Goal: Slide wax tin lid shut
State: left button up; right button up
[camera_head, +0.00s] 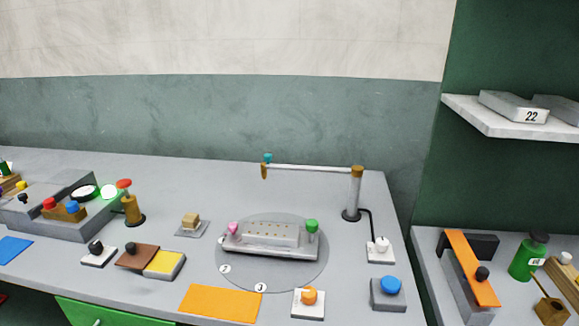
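The wax tin (165,264) is a low grey box on the table at the lower left, with a yellow wax-coloured surface showing in its right part. Its brown lid (137,256) with a black knob (130,248) lies over the left part and sticks out to the left, so the tin is partly open. Neither of my grippers shows in the head view.
A small switch with a black knob (96,248) stands just left of the lid. An orange mat (220,303) lies to the right in front, and a tan block (190,220) stands behind. A round turntable (308,278) bears a grey press. A brass post with a red knob (125,184) stands behind left.

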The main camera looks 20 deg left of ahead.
aim_at(136, 255)
jog(key=u, duration=1.7)
jog(key=k+l+z, duration=0.2)
jog(key=l+z, duration=0.2)
jog(key=l, duration=0.25)
